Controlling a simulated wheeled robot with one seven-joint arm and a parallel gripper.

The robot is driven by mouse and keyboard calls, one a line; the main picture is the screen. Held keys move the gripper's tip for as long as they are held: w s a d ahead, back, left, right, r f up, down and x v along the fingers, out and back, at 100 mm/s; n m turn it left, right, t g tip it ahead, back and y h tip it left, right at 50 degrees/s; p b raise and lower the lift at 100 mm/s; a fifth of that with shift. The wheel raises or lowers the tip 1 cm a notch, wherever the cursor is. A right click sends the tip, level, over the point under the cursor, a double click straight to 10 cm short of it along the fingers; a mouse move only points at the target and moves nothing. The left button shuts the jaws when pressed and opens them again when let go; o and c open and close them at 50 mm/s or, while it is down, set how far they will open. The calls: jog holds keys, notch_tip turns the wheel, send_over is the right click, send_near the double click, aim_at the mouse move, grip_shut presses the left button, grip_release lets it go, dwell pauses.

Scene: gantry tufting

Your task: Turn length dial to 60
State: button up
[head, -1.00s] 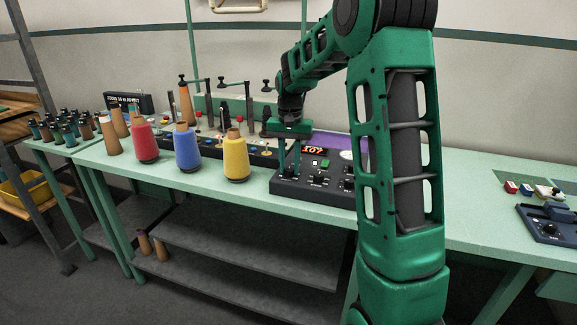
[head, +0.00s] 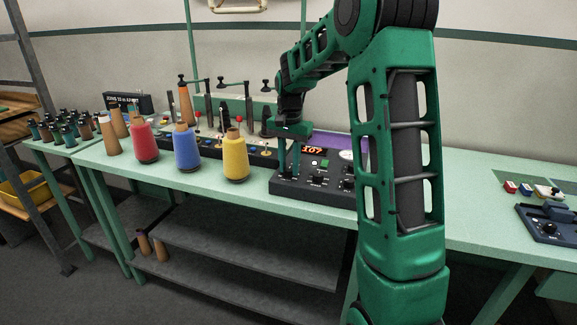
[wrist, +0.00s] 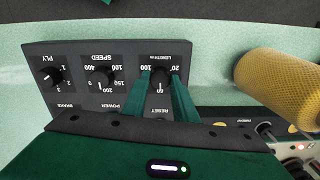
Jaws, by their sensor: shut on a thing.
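The length dial (wrist: 160,77) is a small black knob on the dark control panel, upside down in the wrist view, with 20, 60 and 100 printed around it. My gripper (wrist: 168,87) is shut on this knob, its two green fingers on either side of it. A short pale mark shows on the side of the knob towards 60; its exact setting is too small to read. In the head view my gripper (head: 288,170) reaches down to the left end of the control panel (head: 310,192), where the fingers cover the knob.
The speed dial (wrist: 101,77) and ply dial (wrist: 50,77) sit beside it. A yellow cone (head: 235,160) stands just left of the panel, with blue (head: 187,148) and red (head: 144,140) cones beyond.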

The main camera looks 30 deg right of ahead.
aim_at(288, 168)
jog(key=o, duration=1)
jog(key=shift+w+a, duration=0.25)
jog(key=shift+a, duration=0.05)
jog(key=shift+o, duration=0.2)
jog(key=shift+s+d, duration=0.1)
notch_tip(288, 168, up, 11)
jog(key=shift+f, duration=0.15)
jog(key=s+a+f+n, duration=0.1)
jog(key=s+f+n, duration=0.1)
jog(key=s, duration=1)
jog(key=s+a+f+n, duration=0.1)
jog(key=s+f, duration=0.3)
jog(key=s, duration=0.8)
jog(key=s+a+f+n, duration=0.2)
jog(key=s+f, duration=0.2)
jog(key=s, duration=0.8)
jog(key=shift+s+a+n, duration=0.2)
jog(key=shift+s+n, duration=0.1)
jog(key=shift+s, duration=0.05)
